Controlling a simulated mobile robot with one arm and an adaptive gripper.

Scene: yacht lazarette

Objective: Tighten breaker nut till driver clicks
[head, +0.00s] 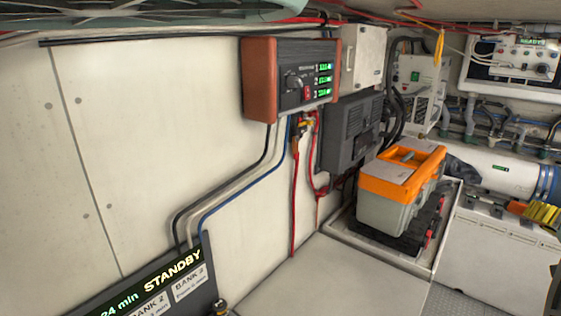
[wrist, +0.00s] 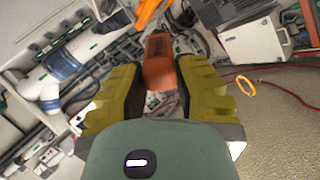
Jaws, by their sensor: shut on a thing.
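In the wrist view, my gripper (wrist: 157,82) has its two yellow, ridged fingers closed around an orange-red thing (wrist: 158,62), which looks like the driver's handle. Its far end is hard to make out. In the head view, my gripper (head: 543,213) shows only partly at the right edge, with a bit of orange (head: 516,207) at its tip, well away from the wall units. A brown-ended panel (head: 290,78) on the wall carries a knob, a red switch and green readouts. I cannot pick out the breaker nut in either view.
A grey toolbox with an orange lid (head: 403,172) stands in a tray on the white bench. A dark STANDBY display (head: 150,290) is at lower left. Black, blue and red cables run down the wall. A white cylinder (head: 500,172) lies behind my gripper. The bench front (head: 320,280) is clear.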

